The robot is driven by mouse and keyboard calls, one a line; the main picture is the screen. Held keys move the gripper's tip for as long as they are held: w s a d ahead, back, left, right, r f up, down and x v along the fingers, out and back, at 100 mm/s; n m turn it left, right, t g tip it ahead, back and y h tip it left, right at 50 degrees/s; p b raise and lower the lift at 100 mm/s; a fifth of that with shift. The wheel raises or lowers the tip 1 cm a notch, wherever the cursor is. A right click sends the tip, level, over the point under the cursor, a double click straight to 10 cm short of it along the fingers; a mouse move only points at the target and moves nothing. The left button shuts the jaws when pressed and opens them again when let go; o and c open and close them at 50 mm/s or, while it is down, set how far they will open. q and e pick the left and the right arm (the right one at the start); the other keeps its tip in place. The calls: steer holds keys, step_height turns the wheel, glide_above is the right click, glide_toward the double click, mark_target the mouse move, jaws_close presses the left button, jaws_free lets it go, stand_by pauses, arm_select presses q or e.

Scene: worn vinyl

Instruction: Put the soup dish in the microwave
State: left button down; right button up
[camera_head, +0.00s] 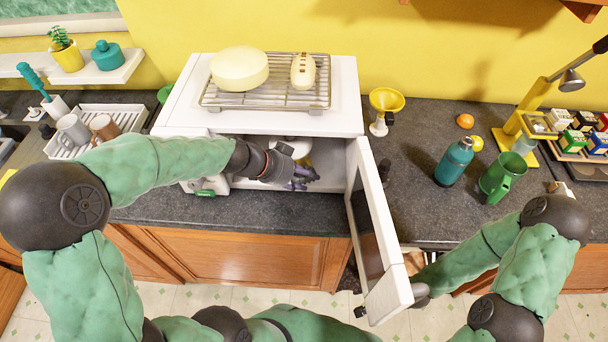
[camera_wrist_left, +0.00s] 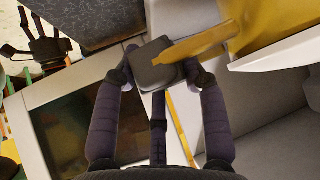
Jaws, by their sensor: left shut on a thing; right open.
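The microwave (camera_head: 345,110) is a white box on the dark counter, with its door (camera_head: 375,225) swung wide open toward me. My left gripper (camera_head: 303,178) reaches into its opening. It is shut on the yellow handle of the soup dish (camera_wrist_left: 275,35), whose yellow and white side shows at the upper right of the left wrist view. In the head view the dish is mostly hidden by the gripper and the microwave top. My right gripper (camera_wrist_left: 38,45) shows with dark fingers spread and empty, beyond the door; in the head view the door hides most of it.
A wire rack with a pale round loaf and a yellowish item (camera_head: 303,70) sits on the microwave. A yellow funnel (camera_head: 386,100), blue bottle (camera_head: 454,162) and green mug (camera_head: 501,177) stand right of it. A dish rack (camera_head: 75,145) with mugs is left.

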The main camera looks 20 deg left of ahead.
arm_select(q)
steer(key=shift+w+a, duration=0.2)
steer(key=shift+w, duration=0.4)
steer(key=shift+w+f, duration=0.15)
steer(key=shift+f, duration=0.55)
steer(key=c, duration=0.7)
jaws_free()
steer(key=shift+f, duration=0.1)
